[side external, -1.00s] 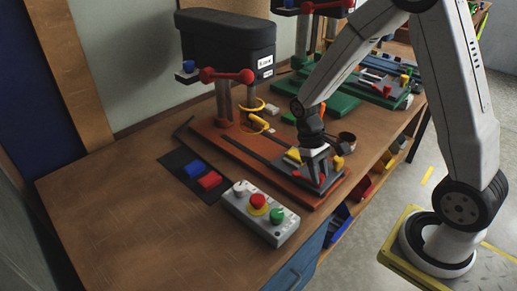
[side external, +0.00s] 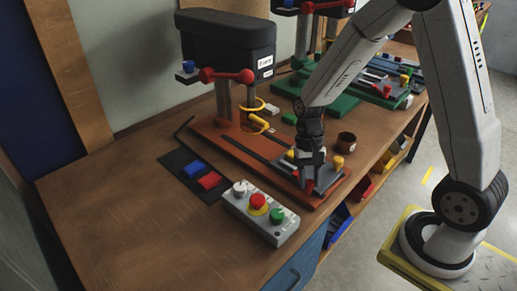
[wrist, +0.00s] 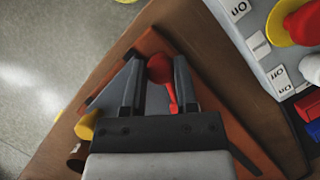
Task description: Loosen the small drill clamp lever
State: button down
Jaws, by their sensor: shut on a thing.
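The drill with the orange base (side external: 215,140) and black head (side external: 228,42) stands on the bench. A red clamp lever (side external: 308,187) is at the front end of its base, on a grey clamp part (side external: 328,176). My gripper (side external: 311,168) is down at this lever. In the wrist view, the red lever (wrist: 160,70) has a round knob end and a thin stem, and lies between the two fingers of my gripper (wrist: 158,62). The gripper is shut on it.
A grey control box (side external: 262,215) with red, green and white knobs stands left of the base. A black mat (side external: 195,176) holds blue and red blocks. A brown cup (side external: 346,139) and yellow knob (side external: 337,162) are close on the right. A green-based machine (side external: 335,105) stands behind.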

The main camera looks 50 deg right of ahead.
aim_at(307, 183)
jog(key=shift+w+a+m+t, duration=0.25)
jog(key=shift+a+m+t, duration=0.1)
jog(key=shift+m, duration=0.45)
jog(key=shift+c, duration=1.8)
grip_release()
jog(key=shift+r, duration=0.1)
jog(key=v, duration=0.7)
jog(key=shift+w+d+r, duration=0.2)
jog(key=shift+d+r, duration=0.05)
jog(key=shift+s+a, duration=0.1)
jog(key=n, duration=0.1)
jog(key=s+a+f+n+t+h, duration=0.1)
jog(key=s+n+t, duration=0.1)
jog(key=n, duration=0.1)
jog(key=shift+a+f+h, duration=0.15)
jog(key=shift+f+h, duration=0.15)
jog(key=shift+s+a+f+n+t+h, duration=0.1)
jog(key=shift+s+a+n+t+h, duration=0.15)
jog(key=shift+n+t, duration=0.3)
jog(key=shift+s+a+f+n+t+h, duration=0.2)
jog(key=shift+s+n+t, duration=0.1)
jog(key=shift+n, duration=0.35)
jog(key=shift+s+a+f+n+t, duration=0.1)
jog(key=shift+s+a+n+t, duration=0.15)
jog(key=shift+n+t, duration=0.35)
jog(key=shift+s+a+n+t, duration=0.2)
jog(key=shift+a+n+t, duration=0.1)
jog(key=shift+n, duration=0.5)
